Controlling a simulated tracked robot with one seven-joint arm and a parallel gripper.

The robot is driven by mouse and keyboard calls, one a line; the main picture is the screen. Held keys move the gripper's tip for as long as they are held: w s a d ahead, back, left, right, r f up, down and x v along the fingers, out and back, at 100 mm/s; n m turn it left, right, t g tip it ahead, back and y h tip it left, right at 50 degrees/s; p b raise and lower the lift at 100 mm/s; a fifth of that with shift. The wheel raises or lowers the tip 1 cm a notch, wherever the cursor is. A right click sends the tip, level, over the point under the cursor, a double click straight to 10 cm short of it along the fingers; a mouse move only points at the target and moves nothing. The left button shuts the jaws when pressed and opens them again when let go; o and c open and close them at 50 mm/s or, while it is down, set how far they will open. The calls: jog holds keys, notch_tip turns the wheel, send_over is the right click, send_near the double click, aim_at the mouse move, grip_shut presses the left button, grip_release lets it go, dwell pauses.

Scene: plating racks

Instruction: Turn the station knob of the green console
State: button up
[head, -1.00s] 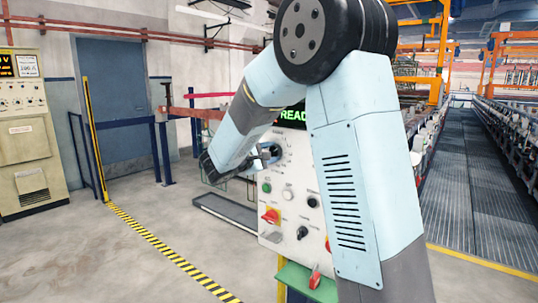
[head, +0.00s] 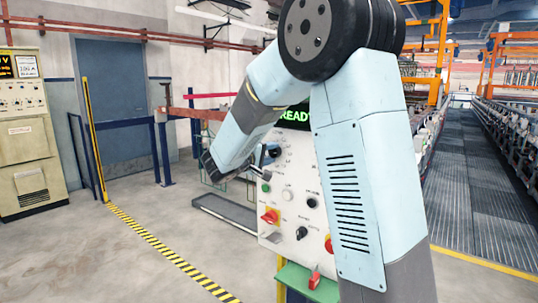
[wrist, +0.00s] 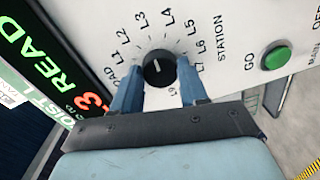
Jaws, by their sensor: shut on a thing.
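The green console shows in the head view as a white upright panel (head: 287,222) with a green shelf below it and a lit green display on top. In the wrist view its station knob (wrist: 158,68) is round and black with a short white mark, ringed by labels from L1 to L9 and the word STATION. The mark points roughly up, towards the L3 side; its exact label is hard to tell. My gripper (wrist: 159,80) has one blue finger on each side of the knob and is shut on it. In the head view my arm hides part of the panel.
A green GO button (wrist: 275,57) sits right of the knob in the wrist view.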

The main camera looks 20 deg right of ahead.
jog(key=shift+s+f, duration=0.1)
jog(key=shift+f, duration=0.2)
jog(key=o, duration=1)
jog(key=shift+r, duration=0.15)
jog(key=shift+o, duration=0.2)
jog(key=v, duration=1.3)
jog(key=shift+a, duration=0.35)
jog(key=shift+s, duration=0.15)
